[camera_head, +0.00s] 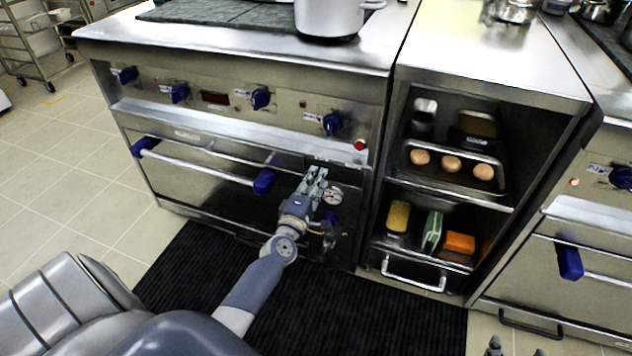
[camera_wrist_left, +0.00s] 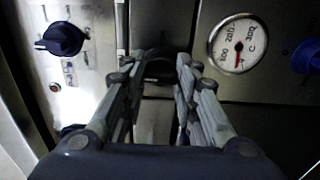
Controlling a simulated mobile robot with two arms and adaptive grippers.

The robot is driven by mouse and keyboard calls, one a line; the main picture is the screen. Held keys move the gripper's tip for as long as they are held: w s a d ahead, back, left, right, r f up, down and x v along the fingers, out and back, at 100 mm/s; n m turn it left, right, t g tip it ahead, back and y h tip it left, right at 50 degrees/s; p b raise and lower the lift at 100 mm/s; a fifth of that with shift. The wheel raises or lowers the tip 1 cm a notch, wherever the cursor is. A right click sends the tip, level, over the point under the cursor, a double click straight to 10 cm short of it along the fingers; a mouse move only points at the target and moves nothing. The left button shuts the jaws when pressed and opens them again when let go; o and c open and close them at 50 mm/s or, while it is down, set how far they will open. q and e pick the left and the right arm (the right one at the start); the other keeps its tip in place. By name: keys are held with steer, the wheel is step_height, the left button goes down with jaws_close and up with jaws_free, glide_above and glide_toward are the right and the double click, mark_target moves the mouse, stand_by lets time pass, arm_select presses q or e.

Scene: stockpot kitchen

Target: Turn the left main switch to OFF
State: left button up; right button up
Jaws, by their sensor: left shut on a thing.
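My left gripper (camera_head: 317,174) is at the narrow front panel right of the left stove's oven door, just above the round gauge (camera_head: 332,195). In the left wrist view my left gripper's fingers (camera_wrist_left: 162,68) point at the panel, one on each side of a dark rounded part (camera_wrist_left: 159,72). This part appears to be the left main switch. The fingers are shut on it and cover most of it, so its OFF mark and turn angle cannot be read. My right gripper (camera_head: 517,350) shows only its two spread fingertips at the bottom edge.
A blue knob (camera_head: 333,123) and a red button (camera_head: 360,145) sit above my left gripper. Another blue knob (camera_wrist_left: 308,55) lies beyond the gauge. The oven door handle (camera_head: 200,165) runs to the left. An open shelf cabinet (camera_head: 450,190) stands to the right.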

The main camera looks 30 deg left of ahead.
arm_select(q)
steer(key=o, duration=1.1)
steer(key=shift+c, duration=0.2)
steer(key=shift+s, duration=0.1)
steer(key=v, duration=1.1)
steer(key=shift+s+d, duration=0.2)
steer(key=shift+s, duration=0.2)
